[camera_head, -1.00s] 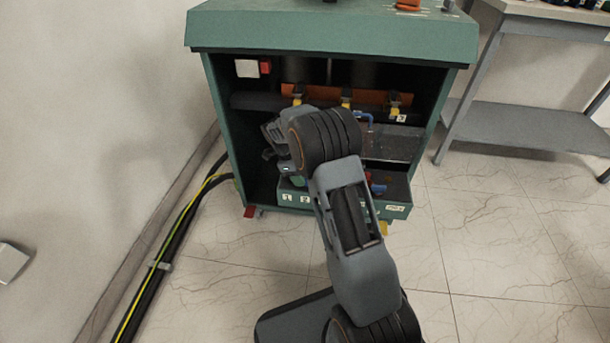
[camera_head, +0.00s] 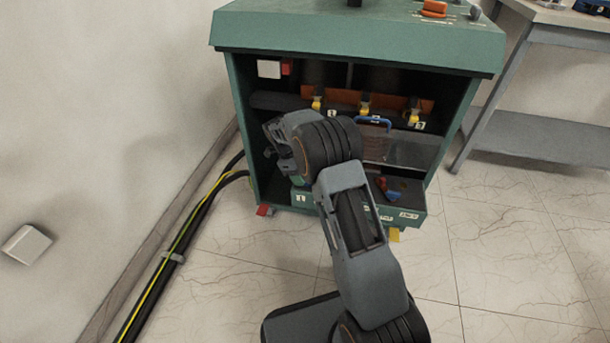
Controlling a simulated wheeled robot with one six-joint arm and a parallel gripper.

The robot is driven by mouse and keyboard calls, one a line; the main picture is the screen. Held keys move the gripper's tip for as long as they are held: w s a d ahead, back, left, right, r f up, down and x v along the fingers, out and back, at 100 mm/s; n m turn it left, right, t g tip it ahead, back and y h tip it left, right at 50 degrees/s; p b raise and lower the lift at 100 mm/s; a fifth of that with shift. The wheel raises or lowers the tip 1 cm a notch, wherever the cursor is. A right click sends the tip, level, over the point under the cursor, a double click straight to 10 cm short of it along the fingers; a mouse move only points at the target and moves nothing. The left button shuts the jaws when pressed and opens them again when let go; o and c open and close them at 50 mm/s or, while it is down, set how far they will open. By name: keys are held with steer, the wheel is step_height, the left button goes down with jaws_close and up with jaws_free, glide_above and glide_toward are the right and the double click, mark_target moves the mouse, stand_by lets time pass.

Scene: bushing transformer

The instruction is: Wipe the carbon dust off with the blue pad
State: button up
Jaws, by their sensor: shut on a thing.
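My gripper (camera_head: 272,142) is at the left side of the open front of a green cabinet (camera_head: 245,120), seen from behind my arm. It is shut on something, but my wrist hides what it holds. I cannot make out the blue pad. A blue handle (camera_head: 373,121) stands inside the cabinet, right of my wrist, above a grey, see-through-looking plate (camera_head: 410,151). No carbon dust can be told apart from the dark interior.
Several yellow-and-black fittings (camera_head: 364,103) line an orange bar at the back. A green drawer (camera_head: 405,214) below holds small red and blue parts. Black and yellow-green cables (camera_head: 185,228) run along the left wall. A grey table (camera_head: 550,140) stands right.

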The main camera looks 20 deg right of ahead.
stand_by(0.3)
steer(key=shift+r+p, duration=0.85)
steer(key=shift+r, duration=0.45)
steer(key=s+a+b, duration=0.1)
steer(key=s+a, duration=0.4)
steer(key=s, duration=0.5)
steer(key=shift+s+a, duration=0.2)
steer(key=shift+a, duration=0.2)
